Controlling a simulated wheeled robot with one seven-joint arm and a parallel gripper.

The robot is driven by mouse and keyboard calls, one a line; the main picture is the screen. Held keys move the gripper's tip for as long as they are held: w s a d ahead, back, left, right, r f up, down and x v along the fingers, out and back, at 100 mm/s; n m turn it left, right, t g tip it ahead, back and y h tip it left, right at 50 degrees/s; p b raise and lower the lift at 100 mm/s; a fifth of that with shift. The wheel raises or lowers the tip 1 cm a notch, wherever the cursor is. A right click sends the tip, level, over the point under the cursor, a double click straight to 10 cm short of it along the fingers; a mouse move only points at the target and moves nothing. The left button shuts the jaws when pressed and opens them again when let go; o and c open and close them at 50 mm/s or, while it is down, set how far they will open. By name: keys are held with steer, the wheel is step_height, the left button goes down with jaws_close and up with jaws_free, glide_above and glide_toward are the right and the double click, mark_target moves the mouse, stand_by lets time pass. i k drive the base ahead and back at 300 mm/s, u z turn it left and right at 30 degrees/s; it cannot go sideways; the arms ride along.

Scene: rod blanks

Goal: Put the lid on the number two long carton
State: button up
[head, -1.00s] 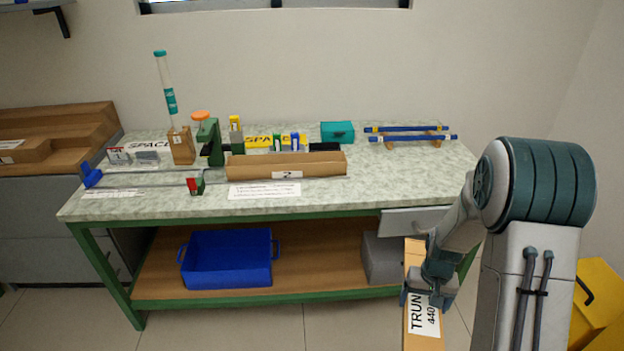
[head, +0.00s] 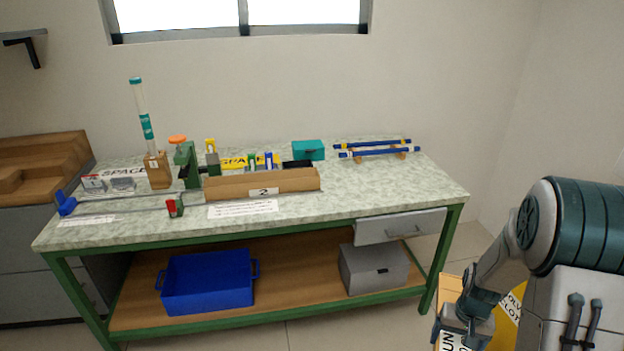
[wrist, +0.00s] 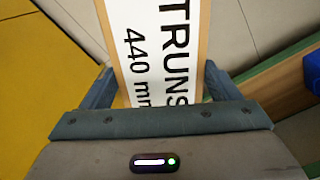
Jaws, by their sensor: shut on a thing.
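The number two long carton (head: 230,187) is a long brown box with a "2" label on its front. It lies along the front middle of the bench, and its top looks open. My gripper (head: 462,326) is low at the bottom right, in front of the bench and well away from the carton. It is shut on a long flat brown piece, apparently the lid (head: 450,286), with a white label. In the wrist view the lid (wrist: 165,50) lies between the two fingers of my gripper (wrist: 158,85). The label reads "TRUNS" and "440 mm", partly cut off. The lid's far end is out of view.
On the bench (head: 400,195) are a green clamp-like device (head: 187,165), a clear tube in a wooden block (head: 158,170), a teal box (head: 308,150) and blue rods (head: 375,152) on supports. A drawer (head: 400,228) sticks out at front right. A blue bin (head: 207,285) sits below.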

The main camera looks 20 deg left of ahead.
mark_target(270, 182)
steer(key=z, duration=2.35)
steer(key=k, duration=1.9)
steer(key=u, duration=2.65)
